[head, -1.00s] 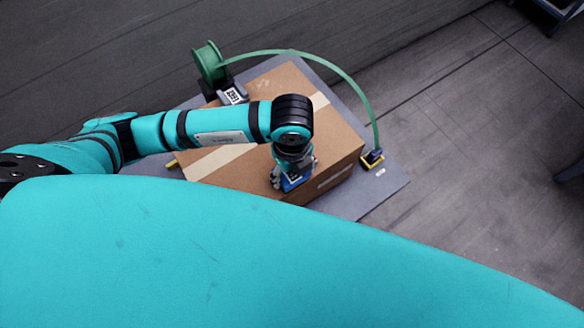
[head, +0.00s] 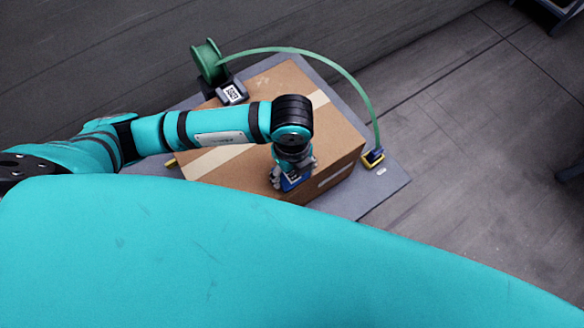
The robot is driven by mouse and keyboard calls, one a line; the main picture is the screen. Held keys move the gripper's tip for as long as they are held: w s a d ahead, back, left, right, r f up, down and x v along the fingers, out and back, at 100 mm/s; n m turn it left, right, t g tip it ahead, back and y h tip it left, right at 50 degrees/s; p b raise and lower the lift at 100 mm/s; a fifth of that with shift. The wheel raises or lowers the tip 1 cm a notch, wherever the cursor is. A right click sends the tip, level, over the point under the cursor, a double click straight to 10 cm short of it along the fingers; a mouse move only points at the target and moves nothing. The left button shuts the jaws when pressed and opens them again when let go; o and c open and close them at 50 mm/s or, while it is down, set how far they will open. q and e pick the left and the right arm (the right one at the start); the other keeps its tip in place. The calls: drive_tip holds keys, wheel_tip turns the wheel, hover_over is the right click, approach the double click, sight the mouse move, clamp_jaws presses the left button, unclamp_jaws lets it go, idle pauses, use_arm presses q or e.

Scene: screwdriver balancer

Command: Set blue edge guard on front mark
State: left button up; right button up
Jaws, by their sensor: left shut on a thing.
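The blue edge guard (head: 292,183) is in the head view at the near top edge of a brown cardboard box (head: 330,135). My left gripper (head: 291,174) is shut on it from above, and my wrist hides part of it. I cannot tell whether the guard touches the box. The front mark cannot be made out; my gripper and arm cover part of that edge. My right gripper is not in view.
The box stands on a grey mat (head: 393,184). Open floor lies to the right.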

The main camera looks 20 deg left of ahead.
use_arm(q)
drive_tip(key=shift+d, duration=0.1)
drive_tip(key=o, duration=1.1)
wheel_tip(320, 180, up, 12)
